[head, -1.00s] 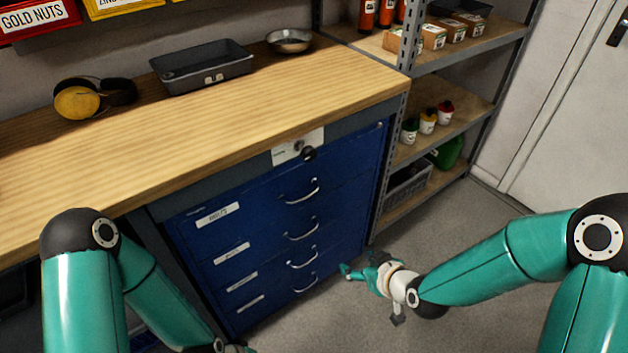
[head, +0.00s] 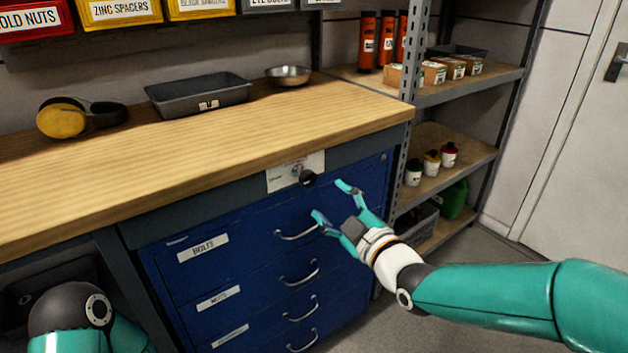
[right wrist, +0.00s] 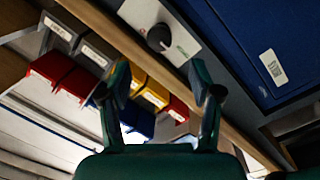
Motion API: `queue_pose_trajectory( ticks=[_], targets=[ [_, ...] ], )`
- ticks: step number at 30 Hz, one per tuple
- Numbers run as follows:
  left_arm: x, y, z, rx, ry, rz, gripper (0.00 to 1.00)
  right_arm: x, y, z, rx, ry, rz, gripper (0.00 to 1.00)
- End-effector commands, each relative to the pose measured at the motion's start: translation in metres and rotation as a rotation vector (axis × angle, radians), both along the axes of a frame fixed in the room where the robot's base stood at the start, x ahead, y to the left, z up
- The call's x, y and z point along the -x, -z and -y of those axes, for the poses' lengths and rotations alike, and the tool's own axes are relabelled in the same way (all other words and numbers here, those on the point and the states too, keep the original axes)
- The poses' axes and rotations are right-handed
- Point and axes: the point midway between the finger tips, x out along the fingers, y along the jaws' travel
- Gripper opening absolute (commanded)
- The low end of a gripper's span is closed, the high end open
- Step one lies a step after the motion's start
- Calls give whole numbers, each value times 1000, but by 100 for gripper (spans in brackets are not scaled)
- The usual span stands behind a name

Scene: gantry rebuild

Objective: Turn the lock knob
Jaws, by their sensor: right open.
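The lock knob (head: 307,178) is a small black round knob on a pale plate (head: 286,172) under the bench top, above the blue drawers. It also shows in the right wrist view, the knob (right wrist: 159,37) beyond the fingertips on its light plate with green lettering at one side. My right gripper (head: 333,201) is open and empty in front of the top drawer, a little below and right of the knob and apart from it. In the right wrist view its two fingers (right wrist: 160,85) are spread wide. My left arm shows at lower left; its gripper is out of frame.
The blue drawer cabinet (head: 240,265) has several metal handles. The wooden bench top (head: 200,150) overhangs the plate and carries a grey tray (head: 198,95), a metal bowl (head: 288,75) and yellow earmuffs (head: 62,119). A shelf rack (head: 470,83) stands at right.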

Motion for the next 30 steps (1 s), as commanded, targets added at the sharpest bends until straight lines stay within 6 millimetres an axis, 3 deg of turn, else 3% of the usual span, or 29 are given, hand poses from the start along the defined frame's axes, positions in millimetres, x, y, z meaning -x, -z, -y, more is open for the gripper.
queue_pose_trajectory(
  ticks=[6,13,27,30],
  targets=[
    [0,-2,0,0,0,0,0,-42,0,-25,-2,0,-1,64],
    [0,-3,0,0,0,0,0,-74,0,-42,-2,1,0,64],
    [0,-4,0,0,0,0,0,-85,1,-49,-1,2,-2,64],
    [0,-4,0,0,0,0,0,-85,1,-48,-1,2,-2,50]
  ],
)
